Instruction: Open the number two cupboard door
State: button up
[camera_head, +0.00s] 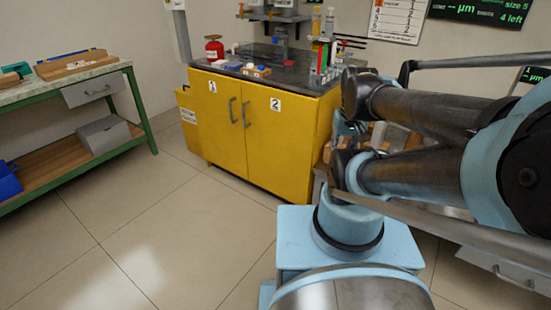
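The yellow cupboard (205,130) stands at the back middle in the head view, with a dark worktop. Its right-hand door (276,158) carries a label with the number 2 (275,104) and looks shut. A grey vertical handle (246,114) sits at that door's left edge. The left-hand door (218,135) carries a label with the number 1 (212,86) and its own handle (232,110), and also looks shut. My arm fills the right side of the view. My gripper cannot be made out, so its state and its place relative to the handle do not show.
A green-framed bench (142,112) with a drawer and lower shelf stands at the left. A red can (214,49) and small items stand on the cupboard top. Tiled floor (140,215) is clear in front of the cupboard. Brownish objects lie right of the cupboard, partly hidden by my arm.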

aim_at(280, 126)
jog(key=k, duration=0.55)
jog(key=u, duration=0.4)
jog(key=i, duration=1)
jog(key=u, duration=0.2)
jog(key=k, duration=0.8)
jog(key=u, duration=0.6)
